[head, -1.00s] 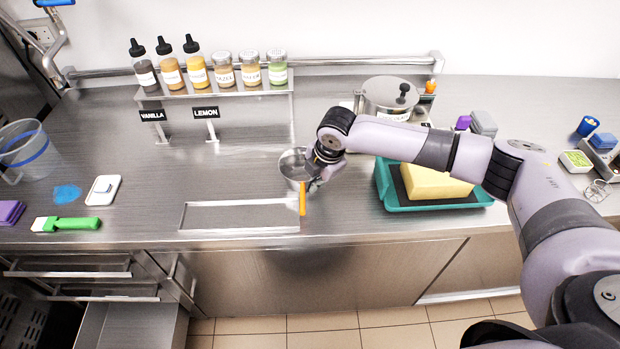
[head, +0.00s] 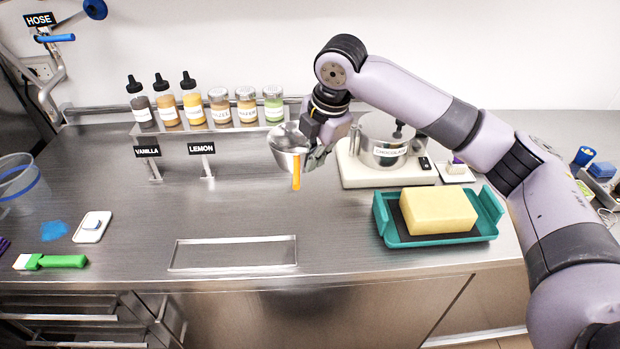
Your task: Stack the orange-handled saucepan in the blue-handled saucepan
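The orange-handled saucepan (head: 286,139) is a small steel pan whose orange handle (head: 296,175) points toward me. It appears raised above the counter, in front of the rack. My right gripper (head: 316,155) is at the right side of its rim, with its fingers closed on the pan; part of the rim is hidden behind them. I cannot make out a blue-handled saucepan in the head view. My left gripper is not in view.
A chocolate machine (head: 350,172) stands right of the pan. A teal tray (head: 397,238) holds a butter block (head: 438,210). Bottles and jars stand on a rack (head: 227,130) behind. A recessed rectangular plate (head: 235,254) lies in front. The counter between is clear.

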